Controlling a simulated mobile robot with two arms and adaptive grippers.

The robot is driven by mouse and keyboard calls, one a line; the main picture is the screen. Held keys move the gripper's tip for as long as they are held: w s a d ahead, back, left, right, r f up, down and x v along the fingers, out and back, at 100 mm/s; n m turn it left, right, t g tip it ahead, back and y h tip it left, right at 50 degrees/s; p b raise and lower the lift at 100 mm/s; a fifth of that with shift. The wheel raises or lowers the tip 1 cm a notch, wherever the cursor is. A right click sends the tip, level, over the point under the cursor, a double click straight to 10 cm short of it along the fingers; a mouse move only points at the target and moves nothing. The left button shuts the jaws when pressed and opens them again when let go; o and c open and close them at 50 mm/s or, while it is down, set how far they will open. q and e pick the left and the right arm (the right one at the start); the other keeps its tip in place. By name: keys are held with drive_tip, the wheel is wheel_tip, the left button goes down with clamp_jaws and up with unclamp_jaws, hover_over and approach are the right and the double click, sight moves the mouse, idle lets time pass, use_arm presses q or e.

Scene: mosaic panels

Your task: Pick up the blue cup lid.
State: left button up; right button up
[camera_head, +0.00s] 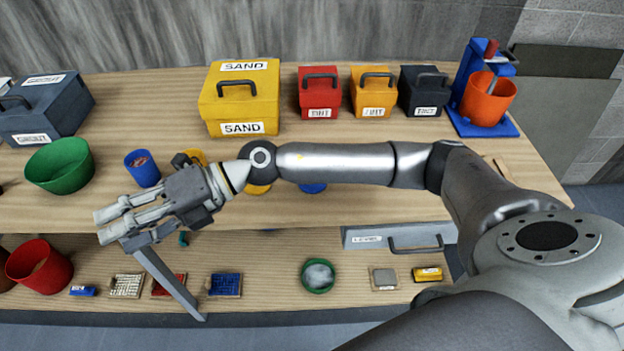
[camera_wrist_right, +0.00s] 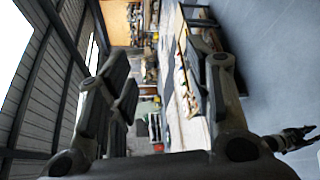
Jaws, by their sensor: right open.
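A blue round disc (camera_head: 312,188), which looks like the blue cup lid, lies on the upper shelf, mostly hidden behind my right forearm. A blue cup (camera_head: 142,168) with reddish-brown contents stands upright to its left, just behind my right gripper. My right gripper (camera_head: 108,226) reaches left across the shelf's front edge, with its fingers apart and empty. In the wrist view my right gripper (camera_wrist_right: 165,75) also shows nothing between its fingers. A dark gripper-like shape (camera_wrist_right: 290,139) at the right edge may be my left gripper; its jaws are unclear.
A yellow disc (camera_head: 257,188) and a green bowl (camera_head: 60,165) are on the upper shelf (camera_head: 400,215). A yellow SAND box (camera_head: 240,105), smaller boxes and a blue stand with an orange cup (camera_head: 487,98) line the back. The lower shelf holds a red bucket (camera_head: 40,267) and small trays.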

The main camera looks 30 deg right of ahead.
drive_tip(key=w+d+f+n+g+h, duration=0.2)
drive_tip(key=w+d+f+n+h, duration=0.1)
drive_tip(key=d+f+h, duration=0.5)
drive_tip(key=w+d+m+h, duration=0.25)
drive_tip(key=d+h, duration=0.65)
drive_tip(key=d, duration=2)
drive_tip(key=shift+n, duration=0.25)
drive_tip(key=f, duration=0.1)
drive_tip(key=f+p, duration=0.1)
drive_tip(key=f, duration=0.1)
drive_tip(key=w+f, duration=0.1)
drive_tip(key=shift+d+f, duration=0.35)
drive_tip(key=shift+f, duration=0.05)
drive_tip(key=f+p, duration=0.2)
drive_tip(key=f, duration=0.3)
drive_tip(key=shift+w+d+f+p, duration=0.2)
drive_tip(key=shift+w+d+p, duration=0.05)
drive_tip(key=shift+w+p, duration=0.15)
drive_tip(key=shift+f, duration=0.2)
drive_tip(key=c, duration=0.8)
